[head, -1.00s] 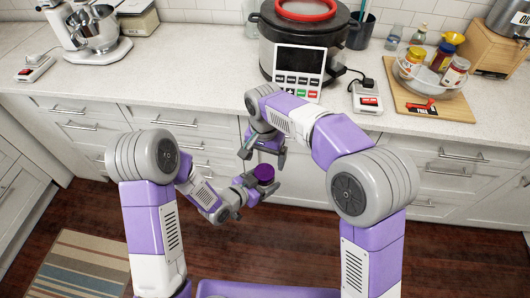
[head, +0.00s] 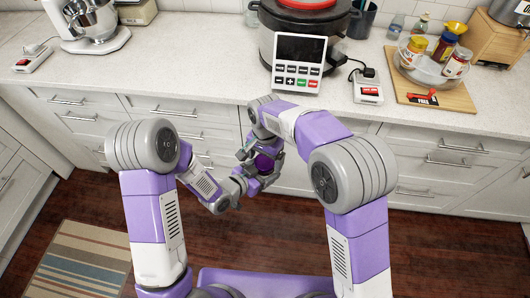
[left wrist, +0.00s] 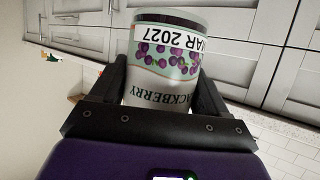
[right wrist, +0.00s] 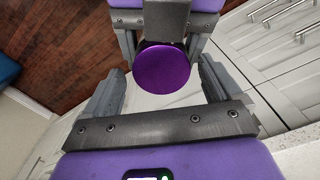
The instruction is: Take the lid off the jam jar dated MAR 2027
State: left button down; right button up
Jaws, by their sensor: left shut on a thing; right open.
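The jam jar (left wrist: 165,58) is white with purple berries, "BLACKBERRY" and "MAR 2027", upside down in the left wrist view. My left gripper (left wrist: 158,92) is shut around its sides and holds it in the air before the counter. Its purple lid (right wrist: 161,79) is on top. In the head view the lid (head: 264,162) shows between the two grippers, and the jar body is mostly hidden. My right gripper (head: 259,155) is open over the lid. In the right wrist view its fingers stand either side of the lid, with a small gap at each side.
The counter (head: 185,65) behind holds a large cooker (head: 300,40) with a keypad panel, a mixer (head: 92,25) and a cutting board (head: 455,98). A clear bowl (head: 422,72) with several jars stands on the board. White drawers (head: 150,110) are close behind my grippers.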

jog(key=shift+c, duration=0.3)
jog(key=c, duration=1.1)
jog(key=shift+o, duration=0.2)
jog(key=n, duration=0.6)
jog(key=shift+n, duration=0.3)
jog(key=o, duration=1.1)
jog(key=shift+c, duration=0.2)
jog(key=shift+o, duration=0.5)
jog(key=shift+a, duration=0.15)
